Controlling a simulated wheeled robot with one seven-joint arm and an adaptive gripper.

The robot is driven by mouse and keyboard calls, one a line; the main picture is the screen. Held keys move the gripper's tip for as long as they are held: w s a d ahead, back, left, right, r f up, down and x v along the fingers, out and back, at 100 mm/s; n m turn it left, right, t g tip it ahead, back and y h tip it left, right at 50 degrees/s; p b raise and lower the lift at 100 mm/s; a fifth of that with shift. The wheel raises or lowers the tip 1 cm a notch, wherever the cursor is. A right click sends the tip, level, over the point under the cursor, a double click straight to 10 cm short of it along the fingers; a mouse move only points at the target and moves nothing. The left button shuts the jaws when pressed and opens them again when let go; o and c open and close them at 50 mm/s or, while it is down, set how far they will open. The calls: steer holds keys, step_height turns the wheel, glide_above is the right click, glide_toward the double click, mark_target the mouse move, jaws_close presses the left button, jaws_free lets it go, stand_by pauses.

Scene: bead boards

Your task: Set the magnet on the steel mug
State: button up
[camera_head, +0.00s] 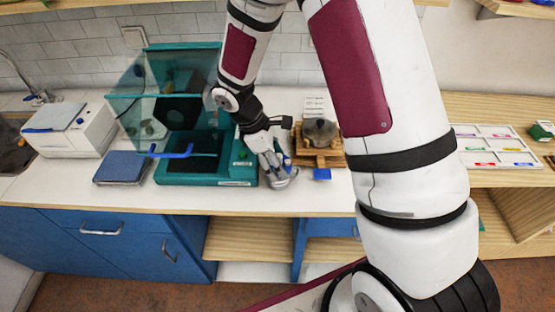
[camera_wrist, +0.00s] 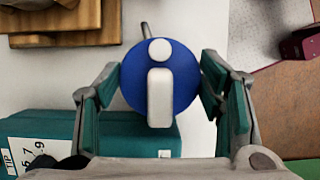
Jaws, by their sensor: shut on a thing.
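The magnet (camera_wrist: 187,75) is a blue disc with a white dot and a white bar, like a letter i. In the wrist view it sits between the teal finger pads of my gripper (camera_wrist: 160,92), which is shut on it. In the head view my gripper (camera_head: 275,176) is low over the white counter, just right of the teal machine. A short grey rod (camera_wrist: 146,29) sticks out behind the magnet in the wrist view; I cannot tell whether it is the steel mug's handle. I cannot make out the mug clearly; the magnet covers what lies behind it.
The teal machine (camera_head: 208,178) with a clear cover stands to the left. A wooden stand (camera_head: 331,158) with a grey round vessel (camera_head: 320,132) is close on the right. A small blue block (camera_head: 322,174) lies near the counter's front edge. A blue-topped box (camera_head: 121,168) stands further left.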

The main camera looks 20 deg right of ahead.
steer(key=o, duration=1.4)
steer(key=shift+r, duration=0.1)
steer(key=v, duration=1.1)
steer(key=shift+a+r, duration=0.3)
steer(key=shift+r, duration=0.05)
steer(key=shift+w, duration=0.1)
